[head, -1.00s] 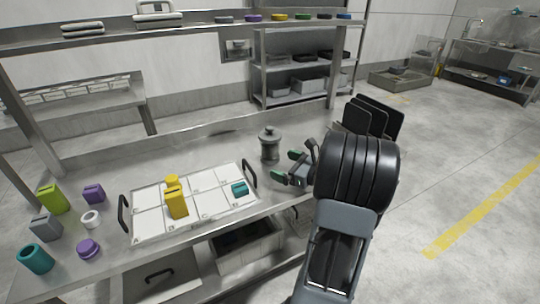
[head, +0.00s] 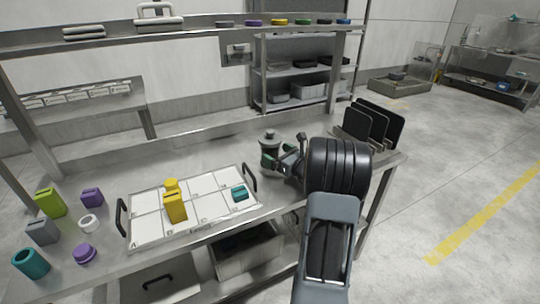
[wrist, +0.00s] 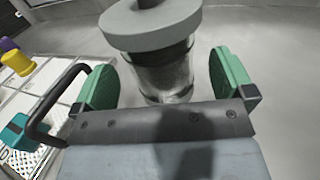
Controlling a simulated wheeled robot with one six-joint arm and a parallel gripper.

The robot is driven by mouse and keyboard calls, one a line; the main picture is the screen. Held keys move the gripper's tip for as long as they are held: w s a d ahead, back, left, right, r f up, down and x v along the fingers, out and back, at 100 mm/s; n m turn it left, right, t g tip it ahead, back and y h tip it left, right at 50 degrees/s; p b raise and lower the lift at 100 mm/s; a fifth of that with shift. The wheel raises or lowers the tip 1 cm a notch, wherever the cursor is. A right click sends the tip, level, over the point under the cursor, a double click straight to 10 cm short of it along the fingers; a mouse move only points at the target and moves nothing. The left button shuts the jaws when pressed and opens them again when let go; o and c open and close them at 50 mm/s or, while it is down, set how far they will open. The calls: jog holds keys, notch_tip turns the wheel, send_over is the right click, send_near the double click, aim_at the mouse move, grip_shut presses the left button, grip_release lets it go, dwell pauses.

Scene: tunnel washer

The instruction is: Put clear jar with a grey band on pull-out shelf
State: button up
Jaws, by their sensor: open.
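The clear jar with a grey band (head: 269,144) stands upright on the steel table, right of the white tray, in the head view. In the wrist view the jar (wrist: 162,72) shows a wide grey ring near its top and a see-through body below. My gripper (head: 275,157) is open at the jar, with its green fingers (wrist: 166,78) on either side of the jar's body. Gaps show between the fingers and the jar. The pull-out shelf cannot be identified for certain; a drawer-like panel with a black handle (head: 158,279) is under the table.
A white tray (head: 211,218) with black handles holds yellow and teal pieces, close to the jar's left. Several coloured blocks and rings lie at the table's left end. Black plates (head: 374,125) stand in a rack at right. An overhead shelf (head: 195,29) spans the back.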

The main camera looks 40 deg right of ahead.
aim_at(276, 153)
jog(key=shift+w+a+f, duration=0.1)
jog(key=shift+w+a, duration=0.1)
jog(key=shift+w, duration=0.7)
jog(key=shift+w+a+f, duration=0.1)
jog(key=shift+w+a, duration=0.05)
jog(key=shift+w, duration=0.7)
jog(key=c, duration=1.8)
jog(key=shift+r, duration=0.15)
grip_shut()
jog(key=shift+r, duration=0.1)
